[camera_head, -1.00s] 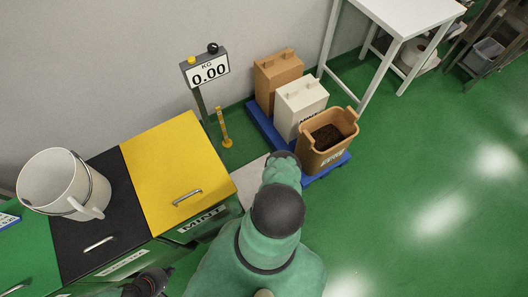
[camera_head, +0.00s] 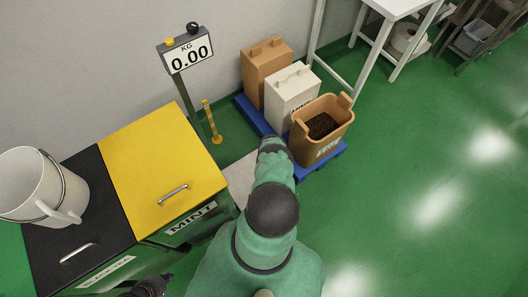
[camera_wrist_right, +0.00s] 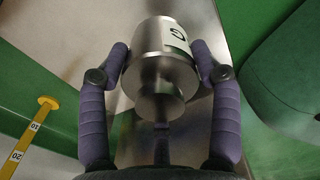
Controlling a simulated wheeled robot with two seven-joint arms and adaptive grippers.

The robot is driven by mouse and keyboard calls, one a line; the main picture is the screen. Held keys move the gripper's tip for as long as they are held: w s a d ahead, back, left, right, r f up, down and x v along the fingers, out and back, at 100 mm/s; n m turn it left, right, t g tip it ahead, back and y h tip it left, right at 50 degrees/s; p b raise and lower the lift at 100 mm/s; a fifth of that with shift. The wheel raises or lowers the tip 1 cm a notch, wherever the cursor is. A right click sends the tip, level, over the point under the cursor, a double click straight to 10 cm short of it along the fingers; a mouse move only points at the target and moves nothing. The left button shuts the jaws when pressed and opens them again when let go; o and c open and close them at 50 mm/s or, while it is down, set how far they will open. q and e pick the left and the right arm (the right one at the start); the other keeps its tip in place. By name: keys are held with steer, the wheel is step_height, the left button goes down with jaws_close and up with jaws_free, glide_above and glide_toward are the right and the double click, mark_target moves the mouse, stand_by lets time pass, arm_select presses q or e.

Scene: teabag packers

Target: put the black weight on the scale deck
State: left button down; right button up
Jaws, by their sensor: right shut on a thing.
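My right gripper (camera_wrist_right: 160,75) is shut on a shiny steel cylinder weight (camera_wrist_right: 160,57) with a white label, one finger on each side. No plainly black weight shows. The grey scale deck (camera_wrist_right: 128,148) lies beneath the weight in the right wrist view. I cannot tell if they touch. In the head view the deck (camera_head: 240,178) is partly covered by my right arm, and the weight is hidden. The scale display (camera_head: 187,56) reads 0.00, with a yellow and a black knob on top. My left gripper (camera_head: 152,287) is dark, at the bottom edge, its fingers unclear.
A yellow-lidded MINT bin (camera_head: 150,150) and a black-lidded bin (camera_head: 80,235) stand left, with a white bucket (camera_head: 40,180) on the black lid. A blue pallet (camera_head: 315,169) holds boxes and an open brown tub (camera_head: 333,140). A yellow marked post (camera_head: 211,122) stands beside the deck.

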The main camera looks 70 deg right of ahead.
steer(key=w+d+f+b, duration=0.1)
steer(key=d+f+b, duration=0.3)
steer(key=b, duration=0.4)
steer(key=shift+w+d+f+b, duration=0.25)
steer(key=shift+w+f+b, duration=0.15)
steer(key=shift+f, duration=0.2)
steer(key=shift+f, duration=0.1)
steer(key=shift+d+f+b, duration=0.3)
steer(key=shift+b, duration=0.45)
step_height(320, 180, down, 3)
steer(key=shift+r+b, duration=0.1)
steer(key=shift+b, duration=1.15)
steer(key=o, duration=1.7)
steer(key=shift+a, duration=0.25)
step_height(320, 180, up, 12)
steer(key=p, duration=1)
